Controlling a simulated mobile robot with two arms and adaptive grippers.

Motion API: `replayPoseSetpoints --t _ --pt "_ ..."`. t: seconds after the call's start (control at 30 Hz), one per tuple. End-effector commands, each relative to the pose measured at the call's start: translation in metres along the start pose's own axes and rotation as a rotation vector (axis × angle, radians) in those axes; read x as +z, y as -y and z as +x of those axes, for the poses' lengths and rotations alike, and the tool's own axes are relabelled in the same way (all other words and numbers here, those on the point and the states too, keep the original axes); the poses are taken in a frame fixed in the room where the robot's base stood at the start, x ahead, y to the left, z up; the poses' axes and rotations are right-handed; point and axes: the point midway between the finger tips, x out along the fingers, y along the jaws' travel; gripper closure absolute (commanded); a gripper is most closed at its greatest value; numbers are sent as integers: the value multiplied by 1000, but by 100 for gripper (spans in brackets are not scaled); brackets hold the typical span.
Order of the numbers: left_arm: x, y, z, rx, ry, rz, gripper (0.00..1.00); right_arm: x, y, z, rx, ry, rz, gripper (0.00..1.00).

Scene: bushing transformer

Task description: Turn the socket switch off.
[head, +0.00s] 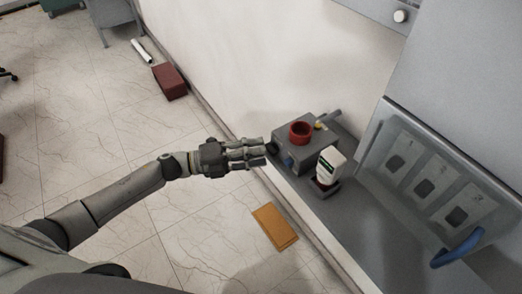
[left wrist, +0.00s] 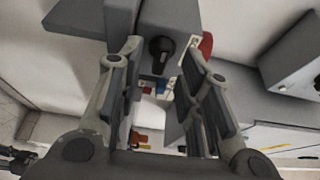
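The grey socket box (head: 316,148) sits on the grey ledge, with a red round socket on top. Its black rotary switch (left wrist: 160,52) shows in the left wrist view on the grey face, in line with the gap between my fingers. Contact with the switch cannot be told. My right gripper is out of view.
A white and dark device (head: 330,164) stands on the ledge right of the box. A grey panel with a clear cover (head: 415,165) and a blue handle (head: 459,249) is at the right. A yellow-orange board (head: 275,226) and a dark red box (head: 169,81) lie on the tiled floor.

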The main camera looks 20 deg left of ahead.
Motion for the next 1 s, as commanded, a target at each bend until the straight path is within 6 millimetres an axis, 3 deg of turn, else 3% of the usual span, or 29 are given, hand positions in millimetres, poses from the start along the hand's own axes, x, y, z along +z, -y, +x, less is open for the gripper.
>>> replayPoseSetpoints --t 0.2,0.43,0.6,1.0 --pt "0 -2 -49 6 2 -2 66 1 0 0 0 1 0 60" --pt "0 -1 -88 3 1 -1 66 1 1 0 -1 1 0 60" --pt "0 0 -101 0 1 0 66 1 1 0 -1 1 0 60" --pt "0 0 -102 0 1 0 66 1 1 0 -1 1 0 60"
